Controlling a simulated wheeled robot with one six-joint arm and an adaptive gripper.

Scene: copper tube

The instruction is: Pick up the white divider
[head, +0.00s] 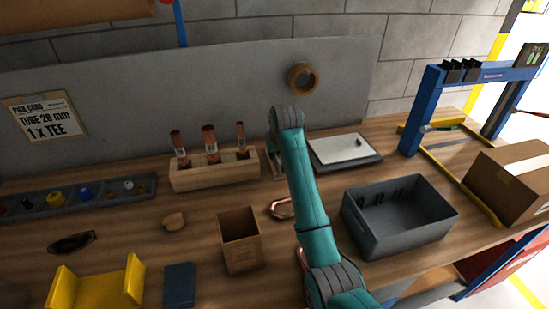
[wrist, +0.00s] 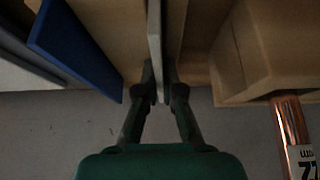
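The white divider (wrist: 154,35) shows in the wrist view as a thin pale upright panel seen nearly edge-on at the middle. My gripper (wrist: 159,76) has one finger on each side of it, with the fingertips close together against its faces. No clear gap shows between fingers and panel. In the head view my gripper hangs beyond the teal arm and is mostly hidden, beside the right end of the wooden tube holder. I cannot clearly make out the divider in the head view.
In the wrist view a blue panel (wrist: 75,48) stands left of the fingers, and a wooden block (wrist: 268,45) and copper tube (wrist: 291,128) lie right. The head view shows the tube holder (head: 215,173), a white-topped tray (head: 344,149), a grey bin (head: 398,232) and a small wooden box (head: 240,246).

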